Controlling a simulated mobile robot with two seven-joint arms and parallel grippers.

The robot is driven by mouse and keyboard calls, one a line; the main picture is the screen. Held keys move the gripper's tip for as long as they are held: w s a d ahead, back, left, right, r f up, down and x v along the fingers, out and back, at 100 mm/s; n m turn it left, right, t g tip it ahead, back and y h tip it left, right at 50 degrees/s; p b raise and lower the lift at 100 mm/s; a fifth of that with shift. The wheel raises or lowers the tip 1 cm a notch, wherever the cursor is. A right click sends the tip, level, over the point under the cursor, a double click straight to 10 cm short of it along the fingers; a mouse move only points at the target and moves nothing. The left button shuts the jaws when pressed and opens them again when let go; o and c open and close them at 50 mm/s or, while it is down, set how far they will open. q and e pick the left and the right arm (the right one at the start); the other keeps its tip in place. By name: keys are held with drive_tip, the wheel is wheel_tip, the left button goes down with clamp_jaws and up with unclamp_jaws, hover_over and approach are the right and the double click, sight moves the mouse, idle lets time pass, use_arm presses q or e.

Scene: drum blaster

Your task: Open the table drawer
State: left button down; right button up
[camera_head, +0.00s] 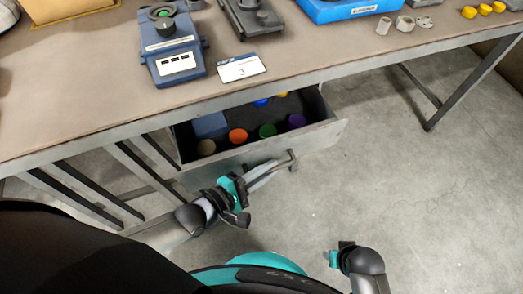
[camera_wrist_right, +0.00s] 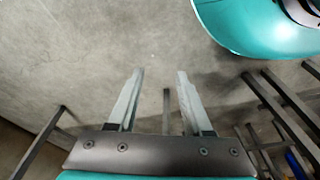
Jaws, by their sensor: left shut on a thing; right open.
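The table drawer (camera_head: 325,132) is pulled out from under the table (camera_head: 120,60). Several small round items with coloured tops and a blue block lie inside it. My left gripper (camera_head: 262,176) is at the drawer's front, shut on the drawer handle (camera_head: 292,160). The fingers partly hide the handle. My right gripper (camera_wrist_right: 157,78) is open and empty above the floor in the right wrist view. Part of my right arm shows low in the head view, apart from the drawer.
On the tabletop stand a blue device (camera_head: 172,50), a label card (camera_head: 241,68), a blue tray (camera_head: 345,8) and small yellow cups (camera_head: 485,9). Dark metal table legs (camera_head: 470,85) reach the floor. The concrete floor (camera_head: 430,200) at the right is clear.

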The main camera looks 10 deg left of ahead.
use_arm(q)
drive_tip(key=s+d+p, duration=0.2)
drive_tip(key=s+d, duration=0.4)
drive_tip(key=s, duration=0.2)
drive_tip(key=shift+s, duration=0.4)
use_arm(e)
wheel_tip(320, 180, down, 5)
drive_tip(key=s+d, duration=0.2)
drive_tip(key=shift+s+d, duration=0.25)
drive_tip(key=shift+s, duration=0.1)
use_arm(q)
drive_tip(key=c, duration=0.9)
unclamp_jaws()
use_arm(e)
drive_tip(key=shift+r, duration=0.1)
